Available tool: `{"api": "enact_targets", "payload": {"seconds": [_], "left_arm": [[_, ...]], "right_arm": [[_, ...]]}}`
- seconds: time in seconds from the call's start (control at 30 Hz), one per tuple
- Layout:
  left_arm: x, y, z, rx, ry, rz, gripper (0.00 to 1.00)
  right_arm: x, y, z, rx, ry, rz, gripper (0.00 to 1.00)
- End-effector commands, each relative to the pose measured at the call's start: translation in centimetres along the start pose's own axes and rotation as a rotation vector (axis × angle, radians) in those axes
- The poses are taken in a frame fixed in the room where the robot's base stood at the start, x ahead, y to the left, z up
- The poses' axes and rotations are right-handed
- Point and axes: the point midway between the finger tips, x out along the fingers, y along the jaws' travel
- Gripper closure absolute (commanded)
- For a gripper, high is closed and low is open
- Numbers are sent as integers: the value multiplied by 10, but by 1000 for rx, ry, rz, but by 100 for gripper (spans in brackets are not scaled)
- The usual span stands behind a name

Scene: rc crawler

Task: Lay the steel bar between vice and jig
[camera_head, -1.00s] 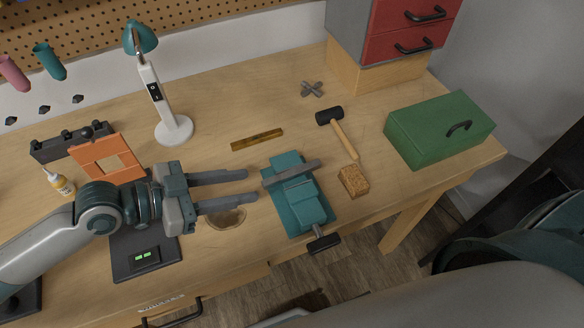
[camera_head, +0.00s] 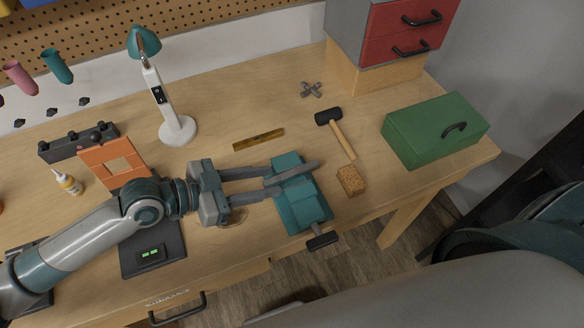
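The grey steel bar (camera_head: 305,168) lies across the teal vice (camera_head: 302,207), slanting up to the right; its left end is partly hidden by my gripper. My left gripper (camera_head: 274,181) comes from the left at the vice, with its two long grey fingers apart and their tips near the bar's left end. I cannot tell whether they touch it. A dark block with knobs (camera_head: 58,151) and an orange plate with a square opening (camera_head: 98,154) stand at the left; I cannot tell which is the jig. My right gripper is not in view.
A brass-coloured ruler (camera_head: 258,139), a hammer (camera_head: 342,139), a tan block (camera_head: 351,180) and a green toolbox (camera_head: 436,128) lie around the vice. A white lamp (camera_head: 178,129) stands behind my arm. A yellow-labelled bottle (camera_head: 69,183) is at left. The bench (camera_head: 225,120) behind the vice is mostly clear.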

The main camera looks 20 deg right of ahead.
Motion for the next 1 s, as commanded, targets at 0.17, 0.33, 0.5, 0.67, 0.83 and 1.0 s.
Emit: {"api": "enact_targets", "payload": {"seconds": [0.17, 0.33, 0.5, 0.67, 0.83, 1.0], "left_arm": [[3, 0, 0, 0, 0, 0, 65], [2, 0, 0, 1, 0, 0, 65], [2, 0, 0, 1, 0, 0, 65], [2, 0, 0, 0, 0, 0, 100], [2, 0, 0, 1, 1, -1, 100], [2, 0, -1, 1, 1, -1, 100]], "right_arm": [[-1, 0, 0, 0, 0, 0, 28], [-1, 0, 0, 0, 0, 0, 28], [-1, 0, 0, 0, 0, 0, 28], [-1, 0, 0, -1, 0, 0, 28], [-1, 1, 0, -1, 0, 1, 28], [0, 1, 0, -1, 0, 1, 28]]}}
